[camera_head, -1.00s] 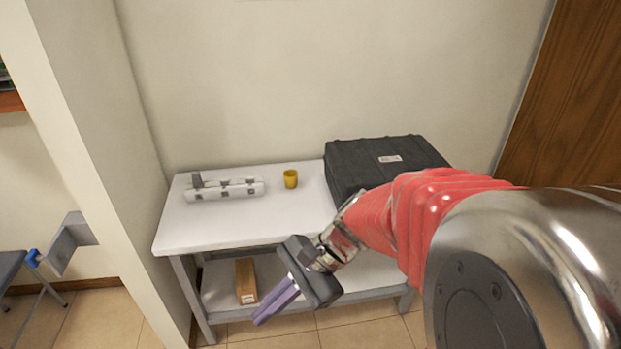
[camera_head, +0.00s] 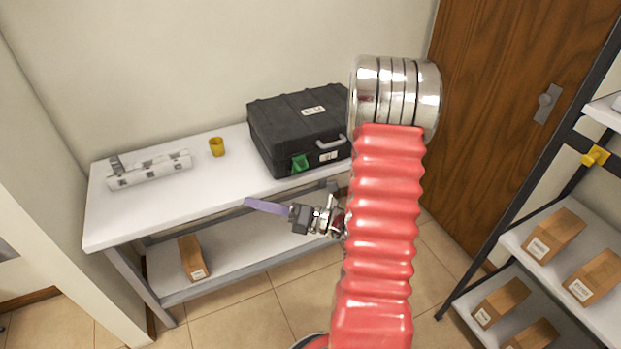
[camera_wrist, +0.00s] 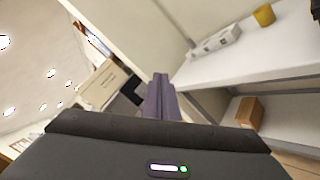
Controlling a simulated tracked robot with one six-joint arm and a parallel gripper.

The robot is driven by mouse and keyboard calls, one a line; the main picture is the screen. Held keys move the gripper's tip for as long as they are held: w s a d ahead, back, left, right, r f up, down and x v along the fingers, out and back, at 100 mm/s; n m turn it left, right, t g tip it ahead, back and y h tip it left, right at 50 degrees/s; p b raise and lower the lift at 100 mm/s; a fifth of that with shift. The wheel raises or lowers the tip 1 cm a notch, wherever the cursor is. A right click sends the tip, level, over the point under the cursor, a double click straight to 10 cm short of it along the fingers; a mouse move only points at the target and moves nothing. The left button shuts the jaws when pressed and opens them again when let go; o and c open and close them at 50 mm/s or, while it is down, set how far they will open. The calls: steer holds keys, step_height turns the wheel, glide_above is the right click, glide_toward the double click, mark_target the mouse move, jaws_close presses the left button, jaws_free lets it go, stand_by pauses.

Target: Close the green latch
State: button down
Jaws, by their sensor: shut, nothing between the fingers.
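The green latch (camera_head: 299,163) is on the front face of the black case (camera_head: 283,142), near its lower left. It appears to stick out from the case; its exact angle is too small to tell. The case lid is down, and the case stands at the right end of the white table. My gripper (camera_head: 248,202) is shut and empty, its purple fingers pointing left, in front of the table and below and left of the latch. The shut fingers also show in the wrist view (camera_wrist: 160,88), where the case and latch are out of sight.
A shelf unit with several boxes (camera_head: 553,235) stands right, near the wooden door (camera_head: 500,130). The table's front middle is clear.

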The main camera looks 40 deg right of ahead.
steer(key=s+d+f+m+t+h, duration=0.1)
steer(key=s+d+f+m+h, duration=0.2)
steer(key=d+f+m+h, duration=0.3)
steer(key=s+d+f+m+t+h, duration=0.2)
steer(key=d+f+m+h, duration=0.4)
steer(key=d, duration=0.8)
steer(key=s+m+h, duration=0.1)
steer(key=m+h, duration=0.1)
steer(key=m, duration=0.2)
steer(key=shift+s+f+m+h, duration=0.15)
steer(key=shift+s+m+h, duration=0.15)
steer(key=shift+s+m, duration=0.1)
steer(key=shift+w+d, duration=0.1)
glide_toward(300, 169)
steer(key=w+d, duration=0.1)
steer(key=w, duration=0.2)
steer(key=w+d, duration=0.1)
steer(key=w, duration=0.1)
steer(key=shift+w+d+f, duration=0.15)
steer(key=shift+d, duration=0.15)
